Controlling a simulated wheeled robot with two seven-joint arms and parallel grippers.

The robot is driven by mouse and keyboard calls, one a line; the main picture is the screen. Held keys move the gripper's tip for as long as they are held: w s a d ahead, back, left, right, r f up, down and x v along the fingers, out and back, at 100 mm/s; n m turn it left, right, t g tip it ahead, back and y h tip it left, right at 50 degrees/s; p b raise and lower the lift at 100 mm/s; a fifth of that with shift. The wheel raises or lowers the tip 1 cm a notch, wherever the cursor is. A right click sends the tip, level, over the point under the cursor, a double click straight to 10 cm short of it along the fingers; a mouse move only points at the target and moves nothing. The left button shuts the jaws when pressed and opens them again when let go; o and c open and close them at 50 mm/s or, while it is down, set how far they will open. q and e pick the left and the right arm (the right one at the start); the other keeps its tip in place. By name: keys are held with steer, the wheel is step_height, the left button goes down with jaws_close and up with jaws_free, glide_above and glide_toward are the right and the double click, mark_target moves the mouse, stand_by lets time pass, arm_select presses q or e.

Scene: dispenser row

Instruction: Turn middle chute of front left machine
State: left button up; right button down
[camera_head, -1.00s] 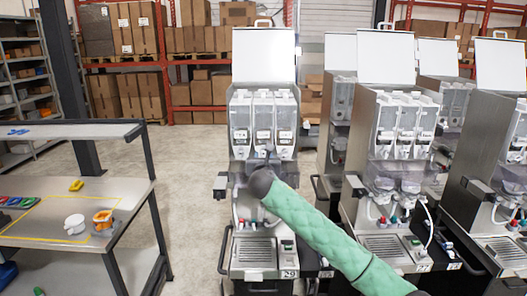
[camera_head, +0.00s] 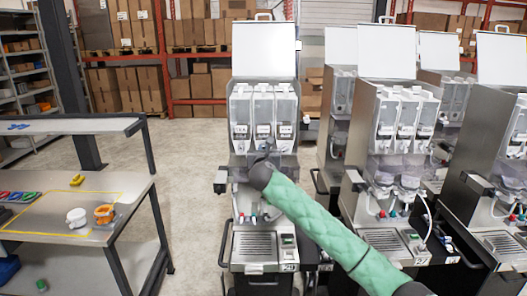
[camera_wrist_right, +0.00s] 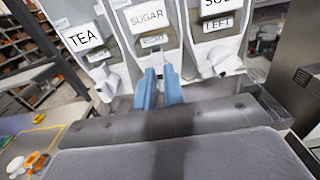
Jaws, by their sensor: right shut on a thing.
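The front left machine (camera_head: 238,170) stands ahead of me in the head view with three clear canisters under a raised white lid. In the right wrist view its middle canister has a SUGAR label (camera_wrist_right: 147,18), with TEA to its left and a partly cut-off label to its right. My right gripper (camera_wrist_right: 160,76) has its blue fingers at the middle chute, shut on it; the fingers hide most of that chute. The left chute (camera_wrist_right: 105,82) and right chute (camera_wrist_right: 222,64) are white and point downward. In the head view my right gripper (camera_head: 266,149) is small and dark. My left gripper is out of view.
More machines (camera_head: 395,150) stand close on the right. Open floor lies between table and machine. Racks with boxes (camera_head: 150,92) are behind.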

steer(key=m+b, duration=0.2)
steer(key=m, duration=0.1)
steer(key=shift+d+f, duration=0.15)
steer(key=shift+f, duration=0.1)
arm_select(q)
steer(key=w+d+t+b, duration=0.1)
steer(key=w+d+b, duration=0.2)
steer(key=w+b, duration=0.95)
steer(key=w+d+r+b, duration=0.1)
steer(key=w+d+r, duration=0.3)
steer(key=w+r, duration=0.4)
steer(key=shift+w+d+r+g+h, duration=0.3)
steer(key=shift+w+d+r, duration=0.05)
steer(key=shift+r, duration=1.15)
arm_select(e)
steer(key=shift+d+f+m, duration=0.1)
steer(key=shift+f+m, duration=0.15)
steer(key=shift+m, duration=3.2)
steer(key=shift+d+f+m, duration=0.15)
steer(key=shift+f+m, duration=0.05)
steer(key=shift+m, duration=3.3)
steer(key=shift+d+f+m, duration=0.1)
steer(key=shift+f+m, duration=0.15)
steer(key=shift+m, duration=3.2)
steer(key=c, duration=1.5)
jaws_free()
